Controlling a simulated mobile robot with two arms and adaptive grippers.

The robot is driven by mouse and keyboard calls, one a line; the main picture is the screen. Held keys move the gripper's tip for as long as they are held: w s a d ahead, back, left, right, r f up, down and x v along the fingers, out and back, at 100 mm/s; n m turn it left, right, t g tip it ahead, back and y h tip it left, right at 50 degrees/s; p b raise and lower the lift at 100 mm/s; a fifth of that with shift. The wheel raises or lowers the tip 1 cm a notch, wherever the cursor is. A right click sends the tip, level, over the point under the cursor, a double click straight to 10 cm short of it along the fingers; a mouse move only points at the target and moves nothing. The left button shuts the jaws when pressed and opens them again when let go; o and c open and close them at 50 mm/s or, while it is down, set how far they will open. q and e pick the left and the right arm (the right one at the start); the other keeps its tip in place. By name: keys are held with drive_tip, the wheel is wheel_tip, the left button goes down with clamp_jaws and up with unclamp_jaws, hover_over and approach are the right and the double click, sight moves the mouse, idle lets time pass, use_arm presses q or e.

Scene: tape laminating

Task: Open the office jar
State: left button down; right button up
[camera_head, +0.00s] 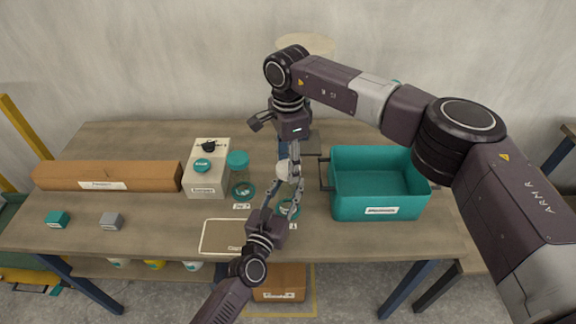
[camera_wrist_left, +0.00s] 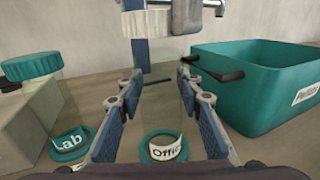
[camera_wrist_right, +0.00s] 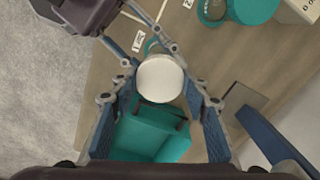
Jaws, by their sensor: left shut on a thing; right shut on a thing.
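The Office jar is clear glass with a teal base (camera_wrist_left: 165,148) labelled "Office"; it stands upright on the table (camera_head: 150,225). My left gripper (camera_head: 288,186) reaches from the front, shut around the jar's glass (camera_wrist_left: 163,95). My right gripper (camera_wrist_right: 160,85) comes from above, shut on a round white-topped lid (camera_wrist_right: 160,78). In the head view the lid (camera_head: 283,170) shows beside the left fingers. In the left wrist view the right gripper (camera_wrist_left: 187,14) is above the glass and there seems to be a gap, but I cannot tell the lid's exact seating.
The teal-lidded Lab jar (camera_head: 240,175) stands just left, by a beige box (camera_head: 207,185). A teal bin (camera_head: 378,200) stands close on the right.

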drive_tip(key=shift+r, duration=1.6)
use_arm(q)
drive_tip(key=c, duration=1.3)
unclamp_jaws()
